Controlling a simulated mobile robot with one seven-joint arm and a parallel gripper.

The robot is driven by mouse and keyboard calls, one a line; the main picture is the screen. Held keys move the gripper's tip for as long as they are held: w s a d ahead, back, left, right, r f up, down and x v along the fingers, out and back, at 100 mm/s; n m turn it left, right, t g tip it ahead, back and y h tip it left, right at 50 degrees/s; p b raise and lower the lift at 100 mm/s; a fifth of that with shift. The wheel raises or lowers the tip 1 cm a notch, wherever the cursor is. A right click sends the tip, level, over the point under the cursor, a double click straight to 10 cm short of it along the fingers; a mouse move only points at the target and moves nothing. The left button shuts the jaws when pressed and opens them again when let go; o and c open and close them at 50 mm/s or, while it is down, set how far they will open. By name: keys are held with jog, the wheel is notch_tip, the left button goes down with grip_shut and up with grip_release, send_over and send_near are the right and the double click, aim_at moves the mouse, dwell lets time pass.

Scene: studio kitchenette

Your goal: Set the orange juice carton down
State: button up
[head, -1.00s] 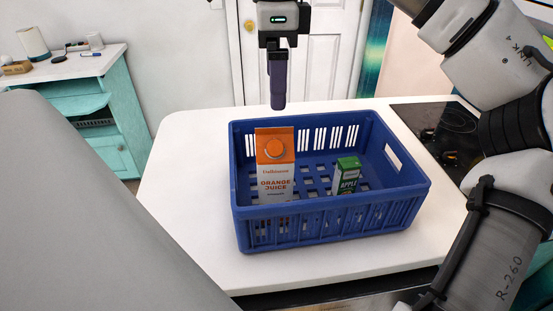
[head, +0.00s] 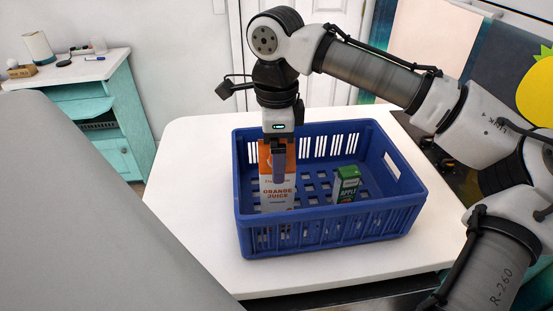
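The orange juice carton (head: 277,197), white with an orange top, stands upright inside the blue crate (head: 325,235) at its left side. My gripper (head: 278,178) points straight down at the carton's upper part. One dark finger shows in front of the carton's face and covers part of its orange top. The other finger is hidden, so I cannot tell whether the gripper is open or shut on the carton.
A small green apple carton (head: 346,185) stands in the crate, right of the orange juice. The crate rests on a white counter (head: 185,165) with bare room to its left. A teal cabinet (head: 120,150) stands at the back left.

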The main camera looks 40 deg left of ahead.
grip_shut()
dwell(0.6)
jog(key=shift+r, duration=0.1)
notch_tip(320, 180, up, 18)
dwell(0.6)
